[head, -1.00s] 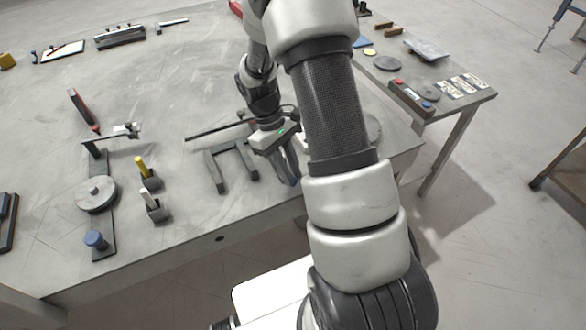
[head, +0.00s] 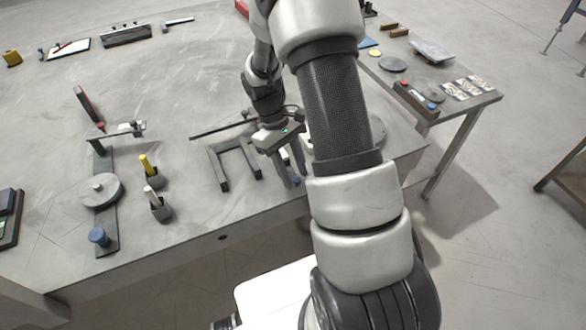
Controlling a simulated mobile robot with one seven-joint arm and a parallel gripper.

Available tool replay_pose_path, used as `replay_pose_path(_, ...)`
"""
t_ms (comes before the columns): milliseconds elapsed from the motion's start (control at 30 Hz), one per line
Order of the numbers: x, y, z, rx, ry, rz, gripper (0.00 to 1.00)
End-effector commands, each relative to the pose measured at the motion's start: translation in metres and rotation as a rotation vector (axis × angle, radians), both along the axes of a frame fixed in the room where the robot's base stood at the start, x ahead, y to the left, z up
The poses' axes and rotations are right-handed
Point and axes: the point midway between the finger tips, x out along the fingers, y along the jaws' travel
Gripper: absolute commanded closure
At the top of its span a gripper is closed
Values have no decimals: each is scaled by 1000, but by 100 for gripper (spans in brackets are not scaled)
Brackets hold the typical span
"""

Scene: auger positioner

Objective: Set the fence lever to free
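My gripper (head: 291,172) hangs over the table's front edge region, fingers pointing down. Its two fingers show apart, with a gap between them. A small blue part (head: 296,182) shows at the fingertips; whether they touch it cannot be told. Just left of the gripper lies a dark U-shaped frame (head: 222,172), with a long thin dark bar (head: 215,131) behind it. The bar's right end runs behind my gripper. No part is clearly marked as the fence lever, and its setting cannot be read. My arm hides the area right of the gripper.
A side table (head: 465,100) with small items stands at right. The table's middle back is mostly clear.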

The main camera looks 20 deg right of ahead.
Motion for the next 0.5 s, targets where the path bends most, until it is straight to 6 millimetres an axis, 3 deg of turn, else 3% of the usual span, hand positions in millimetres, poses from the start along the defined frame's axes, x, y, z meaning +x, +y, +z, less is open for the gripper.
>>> replay_pose_path(233,9,3,21,0,-5,0,63)
replay_pose_path(500,32,14,81,0,-6,2,63)
